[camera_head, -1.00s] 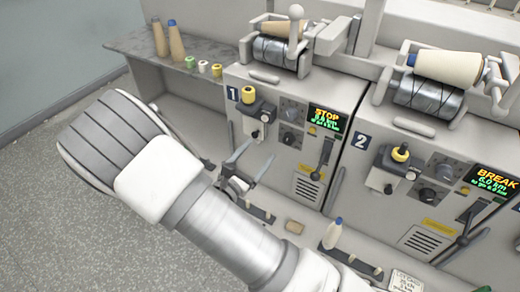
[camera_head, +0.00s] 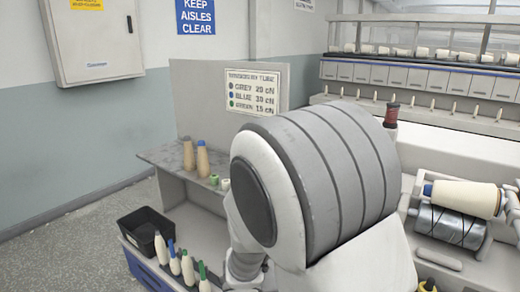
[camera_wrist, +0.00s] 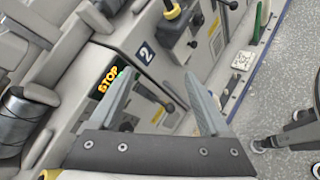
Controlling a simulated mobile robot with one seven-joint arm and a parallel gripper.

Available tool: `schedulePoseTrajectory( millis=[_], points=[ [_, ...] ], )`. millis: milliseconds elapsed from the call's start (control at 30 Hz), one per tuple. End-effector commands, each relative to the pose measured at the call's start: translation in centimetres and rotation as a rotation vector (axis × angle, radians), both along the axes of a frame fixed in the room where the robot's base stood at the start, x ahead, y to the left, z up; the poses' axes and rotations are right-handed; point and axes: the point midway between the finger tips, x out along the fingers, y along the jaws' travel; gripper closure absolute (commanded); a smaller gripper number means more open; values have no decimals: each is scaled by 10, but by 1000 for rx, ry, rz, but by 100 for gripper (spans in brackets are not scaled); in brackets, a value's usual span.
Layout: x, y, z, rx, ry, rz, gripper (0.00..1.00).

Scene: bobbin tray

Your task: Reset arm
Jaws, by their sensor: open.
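My gripper (camera_wrist: 166,92) shows in the wrist view, its two grey fingers spread apart with nothing between them. Behind the fingers is the machine front, with the blue "2" label (camera_wrist: 145,53) and a lit STOP display (camera_wrist: 107,80). In the head view my arm fills the middle and hides much of the machine; my gripper itself is not seen there.
A dark bin (camera_head: 145,229) and several bobbins with coloured tips (camera_head: 188,266) stand at lower left. A grey shelf (camera_head: 160,155) holds two tan cones (camera_head: 203,158). A cream cone (camera_head: 465,197) lies on a roller at right. The floor at left is clear.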

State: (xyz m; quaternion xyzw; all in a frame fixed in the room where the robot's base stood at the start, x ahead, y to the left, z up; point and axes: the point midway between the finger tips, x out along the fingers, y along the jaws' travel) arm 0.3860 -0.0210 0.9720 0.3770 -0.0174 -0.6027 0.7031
Motion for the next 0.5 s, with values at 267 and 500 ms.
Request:
schedulePoseTrajectory(
  millis=[267,500],
  points=[
    [-54,-25,46,373,-117,-323,20],
    [-92,-21,83,694,-257,-540,20]
  ],
)
